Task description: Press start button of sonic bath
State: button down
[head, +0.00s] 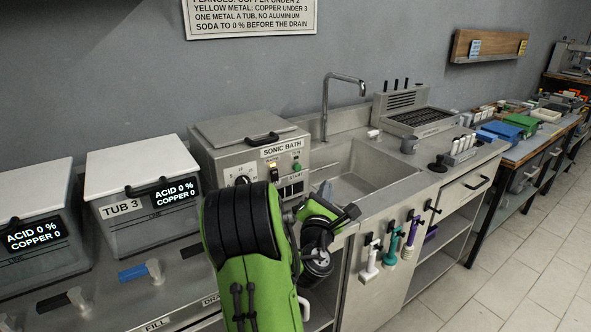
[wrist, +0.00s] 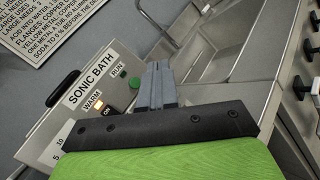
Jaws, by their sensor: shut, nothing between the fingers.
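The sonic bath (head: 222,166) is a grey metal box with a lid and a labelled front panel, left of the sink. Its round green button (head: 297,167) sits at the panel's right side and also shows in the wrist view (wrist: 134,83), just left of my fingertips. My gripper (wrist: 154,72) is shut and empty, its grey fingers together. In the head view the fingertips (head: 326,188) are in front of the panel's right edge, apart from the button in the picture; the depth gap is hard to tell. My arm hides the panel's lower part.
An amber lamp (wrist: 98,105) glows under WARM. The sink (head: 362,168) with its tall tap (head: 326,100) lies right of the bath. Tub 3 (head: 140,215) stands to the left. Handled tools (head: 391,243) hang on the counter front.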

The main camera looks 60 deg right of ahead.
jog(key=w+d+p, duration=0.3)
jog(key=w+d, duration=0.1)
jog(key=w, duration=0.3)
jog(key=shift+w, duration=0.25)
dwell(1.7)
jog(key=shift+w+d, duration=0.15)
jog(key=shift+w, duration=0.25)
jog(key=shift+w+d+p, duration=0.15)
jog(key=shift+w+p, duration=0.2)
jog(key=shift+p, duration=0.15)
dwell(0.5)
jog(key=shift+s, duration=0.1)
jog(key=shift+s+a+b, duration=0.4)
jog(key=shift+s, duration=0.25)
jog(key=s, duration=0.1)
jog(key=s+a+b, duration=0.1)
jog(key=s, duration=0.1)
jog(key=s+a+b, duration=0.1)
jog(key=shift+s+a, duration=0.15)
jog(key=shift+s, duration=0.1)
